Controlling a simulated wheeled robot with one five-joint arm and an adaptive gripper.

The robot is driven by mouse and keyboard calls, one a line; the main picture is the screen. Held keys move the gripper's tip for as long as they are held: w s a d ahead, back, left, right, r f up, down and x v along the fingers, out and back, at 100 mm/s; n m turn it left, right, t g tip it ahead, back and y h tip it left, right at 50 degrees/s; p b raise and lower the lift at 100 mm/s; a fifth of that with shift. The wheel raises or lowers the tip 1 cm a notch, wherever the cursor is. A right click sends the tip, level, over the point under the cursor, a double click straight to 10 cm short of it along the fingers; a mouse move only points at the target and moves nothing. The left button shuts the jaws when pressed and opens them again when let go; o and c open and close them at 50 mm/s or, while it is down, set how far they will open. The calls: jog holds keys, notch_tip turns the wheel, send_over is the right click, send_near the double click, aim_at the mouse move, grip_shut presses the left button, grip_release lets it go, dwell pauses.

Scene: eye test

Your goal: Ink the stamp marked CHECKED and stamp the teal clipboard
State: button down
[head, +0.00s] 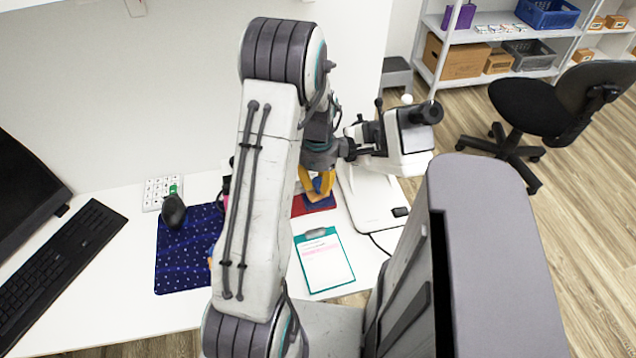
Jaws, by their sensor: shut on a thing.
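The teal clipboard (325,262) lies on the white desk, holding a white sheet with a pink band and a grey clip at its top. My gripper (321,190), with orange-yellow parts showing, points down just beyond the clipboard, partly hidden by my arm. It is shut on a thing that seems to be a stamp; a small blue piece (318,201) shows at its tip. No CHECKED marking is readable. A red flat thing (311,207) lies below the gripper. I cannot tell whether it is an ink pad, or whether the blue piece touches it.
A blue patterned mat (188,250), a mouse (173,211), a keyboard (62,254) and a monitor (22,192) are at left. My arm hides the desk between mat and clipboard. An office chair (540,105) stands at right.

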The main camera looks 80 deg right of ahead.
aim_at(318, 179)
jog(key=shift+r+p, duration=1.75)
jog(key=shift+r, duration=1.1)
